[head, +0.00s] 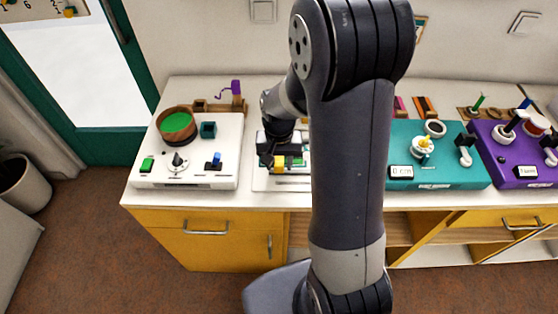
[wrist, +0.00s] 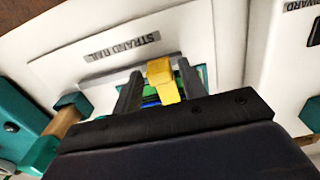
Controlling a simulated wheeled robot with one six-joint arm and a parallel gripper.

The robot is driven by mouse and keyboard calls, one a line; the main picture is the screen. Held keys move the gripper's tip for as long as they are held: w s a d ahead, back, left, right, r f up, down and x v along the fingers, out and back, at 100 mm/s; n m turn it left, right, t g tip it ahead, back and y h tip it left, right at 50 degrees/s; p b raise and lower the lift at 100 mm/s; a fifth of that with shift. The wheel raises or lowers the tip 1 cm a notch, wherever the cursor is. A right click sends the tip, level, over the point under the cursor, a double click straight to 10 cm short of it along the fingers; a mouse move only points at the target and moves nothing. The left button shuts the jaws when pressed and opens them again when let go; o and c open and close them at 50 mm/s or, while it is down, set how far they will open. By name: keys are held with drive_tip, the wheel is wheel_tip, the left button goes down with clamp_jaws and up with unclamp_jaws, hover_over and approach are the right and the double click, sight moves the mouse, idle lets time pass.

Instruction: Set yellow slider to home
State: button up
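The yellow slider (wrist: 161,80) is a small block on a white board (wrist: 70,62) labelled "STRAND RAIL". In the wrist view it stands between the two fingers of my gripper (wrist: 160,68), with a narrow gap showing on each side, so the gripper looks open around it. Blue and green pieces (wrist: 150,101) show low between the fingers, partly hidden by them. In the head view the yellow slider (head: 279,161) shows just beneath my gripper (head: 277,162). The home mark cannot be made out, and my arm covers the board's right part.
A white panel (head: 200,133) with a green-topped drum (head: 177,124), knob and buttons stands to the left. A teal panel (head: 442,150) and a purple panel (head: 512,163) stand to the right. A wooden ledge with a purple piece (head: 236,88) lies behind.

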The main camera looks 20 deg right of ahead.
clamp_jaws()
drive_tip(key=shift+d, duration=0.1)
drive_tip(key=d, duration=0.2)
drive_tip(key=s+d, duration=0.1)
drive_tip(key=d, duration=0.1)
drive_tip(key=s+d, duration=0.1)
drive_tip(key=d, duration=0.1)
drive_tip(key=shift+s+d+b, duration=0.1)
drive_tip(key=shift+d+b, duration=0.15)
drive_tip(key=shift+b, duration=0.05)
drive_tip(key=shift+o, duration=1)
unclamp_jaws()
